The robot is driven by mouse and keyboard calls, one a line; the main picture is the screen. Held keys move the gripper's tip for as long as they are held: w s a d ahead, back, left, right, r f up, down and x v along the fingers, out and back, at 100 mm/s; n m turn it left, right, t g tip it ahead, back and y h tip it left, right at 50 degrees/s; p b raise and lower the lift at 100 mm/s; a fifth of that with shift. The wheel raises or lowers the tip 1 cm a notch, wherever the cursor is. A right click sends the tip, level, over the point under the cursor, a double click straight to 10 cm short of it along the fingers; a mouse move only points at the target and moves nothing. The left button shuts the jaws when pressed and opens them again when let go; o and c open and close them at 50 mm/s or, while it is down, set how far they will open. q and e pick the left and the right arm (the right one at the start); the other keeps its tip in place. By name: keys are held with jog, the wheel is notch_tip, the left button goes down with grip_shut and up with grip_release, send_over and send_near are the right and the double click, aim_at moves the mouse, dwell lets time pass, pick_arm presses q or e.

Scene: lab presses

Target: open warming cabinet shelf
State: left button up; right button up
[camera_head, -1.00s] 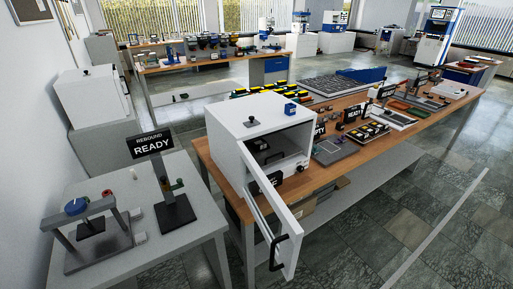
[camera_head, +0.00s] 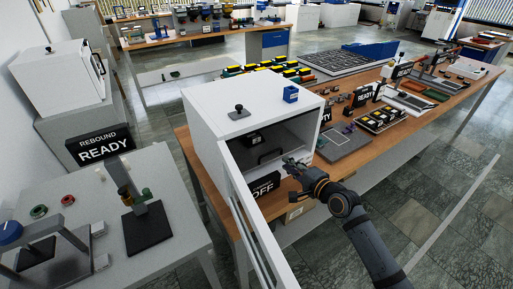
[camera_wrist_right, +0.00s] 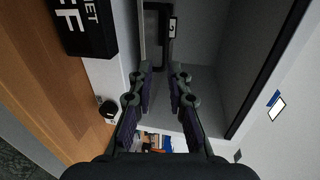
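The white warming cabinet (camera_head: 205,115) stands on the wooden bench with its door (camera_head: 250,215) swung open toward me. Inside, a shelf with a black handle (camera_head: 269,157) shows at the opening. My right gripper (camera_head: 291,167) is at the cabinet's mouth, just right of and in front of the handle. In the right wrist view the fingers (camera_wrist_right: 161,72) are parted, with the dark handle (camera_wrist_right: 164,55) just ahead of or between their tips. I cannot tell whether they touch it. A tag with a figure (camera_wrist_right: 172,26) sits beside the handle. My left gripper is out of view.
A black "OFF" sign (camera_head: 263,186) stands at the cabinet's front, close to my right gripper. The wooden bench (camera_head: 375,146) carries trays and "READY" signs to the right.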

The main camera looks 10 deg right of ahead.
aim_at(271, 152)
jog(key=x, duration=0.9)
jog(key=shift+w+a+r, duration=0.3)
jog(key=shift+w+a, duration=0.05)
jog(key=shift+a, duration=0.05)
grip_shut()
